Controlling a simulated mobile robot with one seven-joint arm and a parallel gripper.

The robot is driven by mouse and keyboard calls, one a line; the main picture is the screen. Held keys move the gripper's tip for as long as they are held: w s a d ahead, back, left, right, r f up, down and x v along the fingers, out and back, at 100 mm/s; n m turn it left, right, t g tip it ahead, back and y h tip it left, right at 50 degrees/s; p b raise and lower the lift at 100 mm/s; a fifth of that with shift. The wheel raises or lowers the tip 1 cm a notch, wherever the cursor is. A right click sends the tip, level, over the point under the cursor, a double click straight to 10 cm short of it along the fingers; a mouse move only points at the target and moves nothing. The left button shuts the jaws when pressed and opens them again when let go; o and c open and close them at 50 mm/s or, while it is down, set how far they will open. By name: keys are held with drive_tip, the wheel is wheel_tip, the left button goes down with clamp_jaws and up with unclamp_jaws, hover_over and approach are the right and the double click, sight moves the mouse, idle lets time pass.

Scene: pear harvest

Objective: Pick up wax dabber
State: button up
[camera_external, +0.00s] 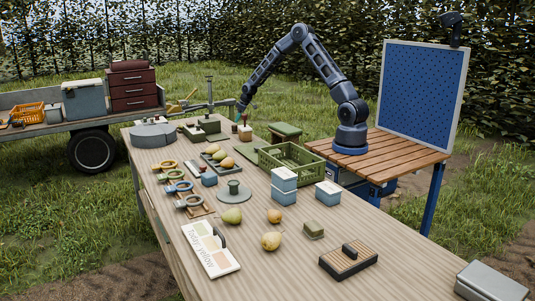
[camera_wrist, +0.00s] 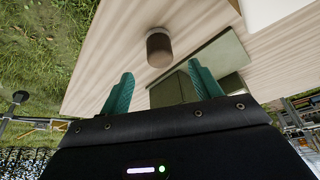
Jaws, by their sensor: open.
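A small upright piece with a brown top, which looks like the wax dabber (camera_external: 245,132), stands near the far end of the table. In the wrist view a short brown cylinder (camera_wrist: 159,48) with a darker end, likely the same piece, stands on the pale wood beyond my fingertips. My gripper (camera_external: 239,117) is above and slightly to the left of it in the outside view. Its two teal fingers are apart in the wrist view (camera_wrist: 163,88), with nothing held between them. The cylinder is apart from both fingers.
A dark green block (camera_wrist: 175,90) and a flat olive panel (camera_wrist: 220,58) lie close by in the wrist view. A green crate (camera_external: 291,163), blue boxes (camera_external: 284,184) and a grey rounded block (camera_external: 153,135) stand on the table. The table's far edge is near the gripper.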

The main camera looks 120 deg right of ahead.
sight(234, 128)
drive_tip(key=x, duration=0.8)
drive_tip(key=shift+w+d+f, duration=0.15)
drive_tip(key=shift+w+f, duration=0.05)
drive_tip(key=shift+f, duration=0.15)
drive_tip(key=shift+c, duration=0.3)
drive_tip(key=c, duration=0.9)
